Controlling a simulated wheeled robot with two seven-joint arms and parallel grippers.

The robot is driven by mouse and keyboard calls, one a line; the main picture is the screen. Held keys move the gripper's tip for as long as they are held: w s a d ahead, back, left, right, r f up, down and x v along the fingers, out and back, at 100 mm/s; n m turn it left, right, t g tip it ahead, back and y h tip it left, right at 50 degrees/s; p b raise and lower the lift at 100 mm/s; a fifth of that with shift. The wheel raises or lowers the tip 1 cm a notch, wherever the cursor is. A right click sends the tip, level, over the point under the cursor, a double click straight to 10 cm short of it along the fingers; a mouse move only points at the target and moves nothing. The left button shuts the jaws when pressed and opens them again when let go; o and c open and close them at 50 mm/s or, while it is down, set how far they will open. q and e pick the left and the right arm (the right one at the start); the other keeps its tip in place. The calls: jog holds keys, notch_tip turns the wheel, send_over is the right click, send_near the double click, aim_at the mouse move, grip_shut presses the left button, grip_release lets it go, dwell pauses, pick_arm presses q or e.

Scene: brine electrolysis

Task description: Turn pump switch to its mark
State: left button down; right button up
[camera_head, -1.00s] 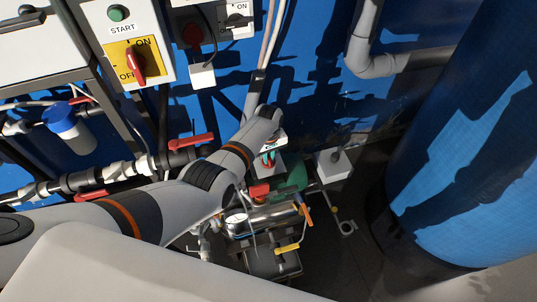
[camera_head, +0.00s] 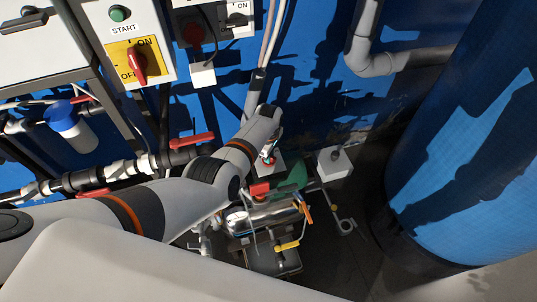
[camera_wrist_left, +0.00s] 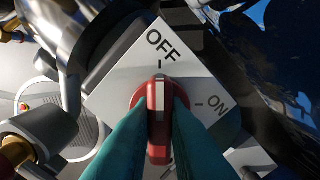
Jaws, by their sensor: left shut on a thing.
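The pump switch shows in the left wrist view as a red knob (camera_wrist_left: 158,108) with a white pointer stripe, on a white plate (camera_wrist_left: 112,97) lettered OFF and ON. The stripe points at the tick under OFF; the ON tick is to its right. My left gripper (camera_wrist_left: 160,125) has its two teal fingers on either side of the knob, shut on it. In the head view my left gripper (camera_head: 268,153) reaches down to a small white box low by the blue wall; my wrist partly hides it there.
Pipework with red-handled valves (camera_head: 192,141) runs beside my left arm. A metal pump assembly (camera_head: 270,214) stands just below the gripper. A grey-white box (camera_head: 333,163) is to its right. A large blue tank (camera_head: 460,150) fills the right side. A yellow ON/OFF panel (camera_head: 120,58) hangs upper left.

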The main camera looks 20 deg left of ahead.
dwell(0.5)
pick_arm(q)
jog(key=c, duration=1.4)
grip_release()
jog(key=shift+c, duration=0.2)
notch_tip(320, 180, up, 12)
jog(key=p, duration=0.3)
